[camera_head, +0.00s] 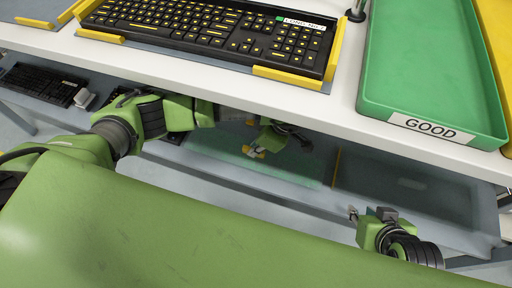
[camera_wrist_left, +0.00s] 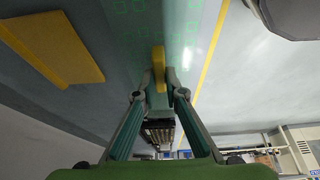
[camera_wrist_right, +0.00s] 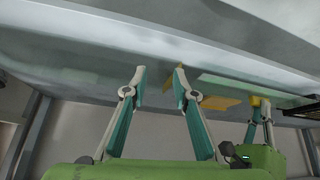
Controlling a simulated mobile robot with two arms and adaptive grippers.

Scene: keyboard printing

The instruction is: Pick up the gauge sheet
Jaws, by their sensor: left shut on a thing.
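The gauge sheet (camera_head: 300,169) is a thin, see-through greenish sheet over the lower shelf in the head view. Its green printed outlines (camera_wrist_left: 128,10) show in the left wrist view, with a yellow tab (camera_wrist_left: 158,62). My left gripper (camera_head: 259,151) is under the worktop's front edge, its fingers (camera_wrist_left: 159,84) shut on the yellow tab. The right wrist view shows the sheet (camera_wrist_right: 245,84) from the side; I cannot tell whether it touches the shelf. My right gripper (camera_head: 354,214) is open and empty, in front of the shelf to the right.
The white worktop (camera_head: 220,75) overhangs the lower shelf (camera_head: 400,190). On it are a black keyboard (camera_head: 200,25) between yellow guides and a green GOOD tray (camera_head: 430,70). More keyboards (camera_head: 42,85) lie at the lower left. A yellow block (camera_wrist_left: 55,48) is near the left gripper.

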